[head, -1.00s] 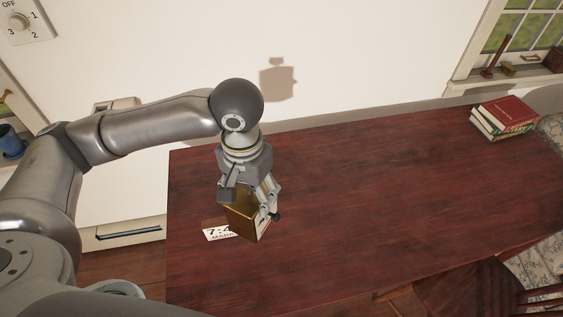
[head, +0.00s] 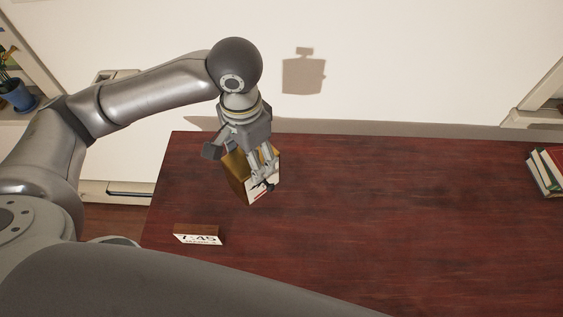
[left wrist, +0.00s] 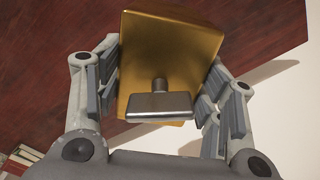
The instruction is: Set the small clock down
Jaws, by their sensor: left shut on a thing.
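The small clock (head: 237,171) is a gold box with a pale face turned toward the lower right. My left gripper (head: 262,176) is shut on it, with fingers on both sides. In the left wrist view the gold clock (left wrist: 170,55) sits between the fingers, with a dark metal handle-like part facing the camera. It is over the dark red wooden table (head: 400,220), near its back left part. I cannot tell whether its underside touches the wood. My right gripper is not in view.
A small block showing "7:45" (head: 198,236) stands at the table's front left, apart from the held clock. Books (head: 546,171) lie at the right edge. The white wall (head: 400,60) is close behind.

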